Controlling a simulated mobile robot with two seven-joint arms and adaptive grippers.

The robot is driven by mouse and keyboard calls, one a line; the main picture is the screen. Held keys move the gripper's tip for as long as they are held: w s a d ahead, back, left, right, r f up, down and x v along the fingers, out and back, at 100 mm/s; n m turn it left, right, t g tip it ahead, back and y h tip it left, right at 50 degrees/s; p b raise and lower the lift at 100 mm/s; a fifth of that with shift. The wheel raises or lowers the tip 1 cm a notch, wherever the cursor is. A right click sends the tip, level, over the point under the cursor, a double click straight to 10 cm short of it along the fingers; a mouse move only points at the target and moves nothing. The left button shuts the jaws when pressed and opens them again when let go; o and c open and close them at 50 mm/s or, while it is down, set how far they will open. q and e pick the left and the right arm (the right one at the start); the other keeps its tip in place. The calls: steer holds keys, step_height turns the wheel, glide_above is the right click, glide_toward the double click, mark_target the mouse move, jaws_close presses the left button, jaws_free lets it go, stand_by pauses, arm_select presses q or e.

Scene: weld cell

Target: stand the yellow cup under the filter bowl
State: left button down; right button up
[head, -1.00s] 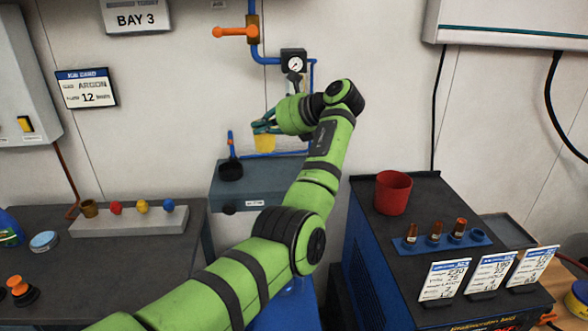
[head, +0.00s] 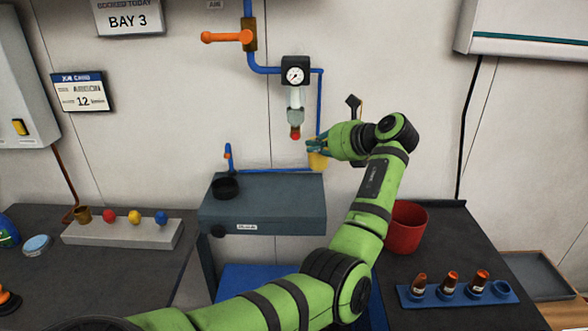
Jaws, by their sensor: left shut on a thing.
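My left gripper (head: 318,147) is shut on the yellow cup (head: 317,161) and holds it upright in the air in front of the wall. The filter bowl (head: 295,117) hangs below the round gauge (head: 295,75) on the blue pipe, with a red tip at its bottom. In the picture the cup is to the right of the bowl and a little lower than its red tip, not directly below it. The depth between cup and bowl is hard to tell. The gripper's fingers partly cover the cup's top. My right gripper is not in view.
A grey bench (head: 262,192) with a dark round dish (head: 225,187) stands below the pipe. An orange valve handle (head: 227,38) sticks out at upper left.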

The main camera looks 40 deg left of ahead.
arm_select(q)
steer(key=a+f, duration=0.2)
steer(key=s+a+f+p, duration=0.1)
steer(key=f, duration=0.1)
steer(key=s+a+f+p, duration=0.1)
steer(key=a+f, duration=0.1)
steer(key=f, duration=0.1)
steer(key=shift+s+a+f, duration=0.1)
steer(key=shift+s+a, duration=0.15)
steer(key=shift+a, duration=0.1)
steer(key=shift+f, duration=0.3)
steer(key=shift+f+p, duration=0.1)
steer(key=shift+p, duration=0.2)
steer(key=c, duration=1.4)
jaws_free()
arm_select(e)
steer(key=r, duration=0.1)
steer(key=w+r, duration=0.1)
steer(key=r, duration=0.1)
